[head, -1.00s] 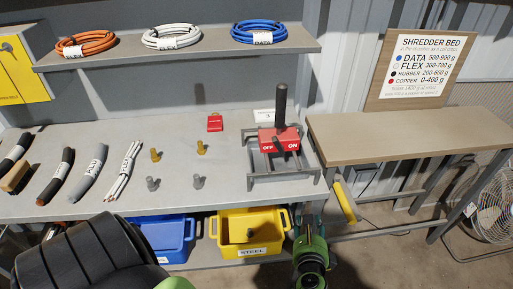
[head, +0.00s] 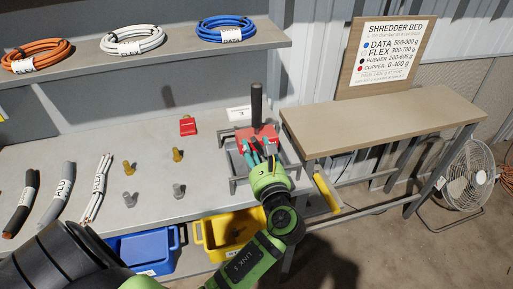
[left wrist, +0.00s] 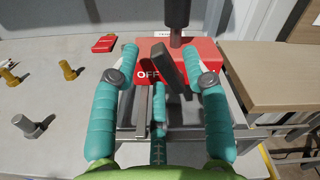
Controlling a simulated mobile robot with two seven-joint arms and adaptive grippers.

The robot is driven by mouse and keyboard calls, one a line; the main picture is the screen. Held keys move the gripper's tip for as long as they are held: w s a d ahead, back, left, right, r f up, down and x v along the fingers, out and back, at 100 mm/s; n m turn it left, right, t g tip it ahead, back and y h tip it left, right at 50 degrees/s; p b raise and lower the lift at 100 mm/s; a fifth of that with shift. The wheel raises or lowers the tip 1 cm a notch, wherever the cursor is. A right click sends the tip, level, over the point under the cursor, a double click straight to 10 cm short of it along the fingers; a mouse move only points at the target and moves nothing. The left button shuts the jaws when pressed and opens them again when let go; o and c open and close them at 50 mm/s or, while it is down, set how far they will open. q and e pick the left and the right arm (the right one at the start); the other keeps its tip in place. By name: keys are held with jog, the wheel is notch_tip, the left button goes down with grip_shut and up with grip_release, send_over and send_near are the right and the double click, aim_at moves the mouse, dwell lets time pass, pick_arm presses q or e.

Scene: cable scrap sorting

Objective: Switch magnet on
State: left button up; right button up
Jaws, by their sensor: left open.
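The magnet is a red box (left wrist: 203,62) with a dark upright handle (head: 256,105), standing on a grey frame at the bench's right end. OFF is readable on its left part in the left wrist view; ON is hidden behind a finger. A flat grey lever (left wrist: 168,68) on its front leans to the left at the top. My left gripper (head: 258,150) is in front of the magnet with teal fingers apart. In the left wrist view my left gripper (left wrist: 160,58) has the lever between its open fingers, with no clear contact. My right gripper is not in view.
A red tag (head: 187,126), brass bolts (head: 177,155) and grey bolts (head: 179,190) lie left of the magnet. Cable pieces (head: 60,195) lie further left. A yellow bin (head: 215,240) and a blue bin (head: 145,248) stand below. A wooden-topped table (head: 380,110) is at right.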

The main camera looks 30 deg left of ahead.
pick_arm(q)
jog(key=shift+c, duration=0.4)
grip_shut()
jog(key=n, duration=0.2)
jog(key=shift+s+a+f+n+b, duration=0.2)
jog(key=shift+f+n+b, duration=0.05)
jog(key=shift+n+b, duration=0.15)
jog(key=shift+o, duration=0.4)
grip_release()
